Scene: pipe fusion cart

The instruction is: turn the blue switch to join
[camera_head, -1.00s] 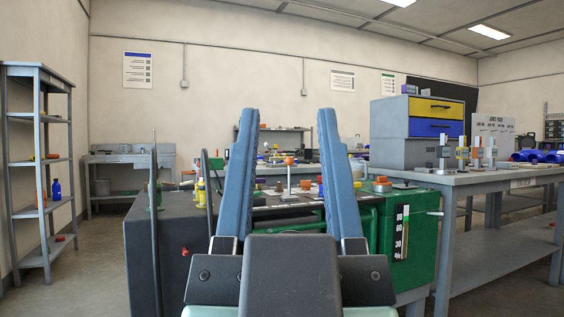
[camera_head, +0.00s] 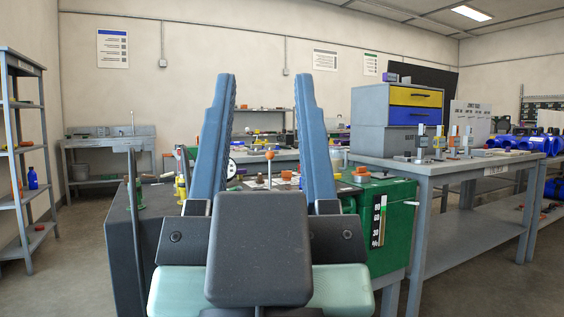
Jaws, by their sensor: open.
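My gripper (camera_head: 265,85) is open and empty, its two long blue fingers pointing up in the middle of the view. Beyond it stands the pipe fusion cart, with a dark grey left side (camera_head: 122,235) and a green right end (camera_head: 392,230). A lever with an orange knob (camera_head: 270,155) shows between the fingers above the cart top. I cannot make out a blue switch; my gripper and arm hide much of the cart.
A grey workbench (camera_head: 480,165) on the right carries a yellow and blue drawer cabinet (camera_head: 415,97), several small stands and blue pipe fittings (camera_head: 520,143). A shelf rack (camera_head: 12,150) with a blue bottle (camera_head: 33,178) stands on the left. Floor (camera_head: 70,270) left of the cart is clear.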

